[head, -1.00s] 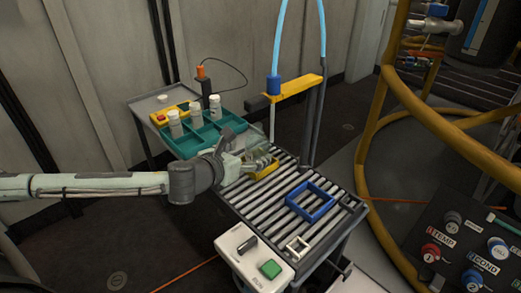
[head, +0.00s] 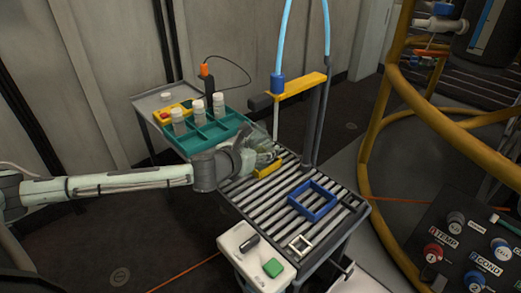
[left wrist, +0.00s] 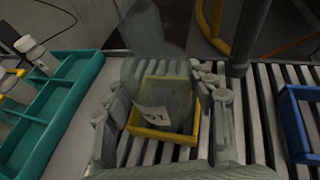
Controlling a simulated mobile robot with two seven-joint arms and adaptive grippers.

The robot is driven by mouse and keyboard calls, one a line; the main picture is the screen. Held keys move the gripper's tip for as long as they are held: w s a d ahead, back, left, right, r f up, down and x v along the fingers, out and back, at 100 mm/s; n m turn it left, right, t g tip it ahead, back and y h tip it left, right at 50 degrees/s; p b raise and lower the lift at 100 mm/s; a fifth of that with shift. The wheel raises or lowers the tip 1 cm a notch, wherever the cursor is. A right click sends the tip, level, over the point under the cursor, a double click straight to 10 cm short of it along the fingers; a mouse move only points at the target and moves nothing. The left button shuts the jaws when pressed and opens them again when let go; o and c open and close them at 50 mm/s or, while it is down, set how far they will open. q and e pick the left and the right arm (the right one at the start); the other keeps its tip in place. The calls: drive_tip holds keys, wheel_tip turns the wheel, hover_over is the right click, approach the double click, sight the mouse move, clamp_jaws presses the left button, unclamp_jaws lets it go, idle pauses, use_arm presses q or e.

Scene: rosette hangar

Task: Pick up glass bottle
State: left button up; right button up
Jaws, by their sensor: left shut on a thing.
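The glass bottle (left wrist: 163,95) is clear, greenish and see-through, with a white label on its lower part. In the left wrist view it stands between my two fingers, with the yellow square frame (left wrist: 163,136) around or behind its lower part. My left gripper (head: 254,158) is shut on the bottle above the roller table; it also shows in the left wrist view (left wrist: 164,116). In the head view the gripper hides most of the bottle. I cannot tell whether the bottle's base is off the rollers. My right gripper is not in view.
A teal tray (head: 211,134) with several white-capped bottles is behind the gripper. A yellow-armed post (head: 303,85) rises close to the right.

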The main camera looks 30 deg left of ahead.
sight(256, 134)
use_arm(q)
drive_tip(key=shift+c, duration=1.1)
drive_tip(key=shift+r, duration=0.1)
drive_tip(key=shift+r, duration=0.5)
drive_tip(key=r, duration=0.3)
drive_tip(key=shift+s+a+r+p, duration=0.2)
drive_tip(key=shift+s+a+p, duration=0.1)
drive_tip(key=shift+a+p, duration=0.1)
drive_tip(key=s+a+r+p, duration=0.2)
drive_tip(key=s+a+r, duration=0.3)
drive_tip(key=s+r, duration=0.4)
drive_tip(key=shift+a+r+p, duration=0.3)
drive_tip(key=shift+r+p, duration=0.05)
drive_tip(key=shift+r, duration=0.9)
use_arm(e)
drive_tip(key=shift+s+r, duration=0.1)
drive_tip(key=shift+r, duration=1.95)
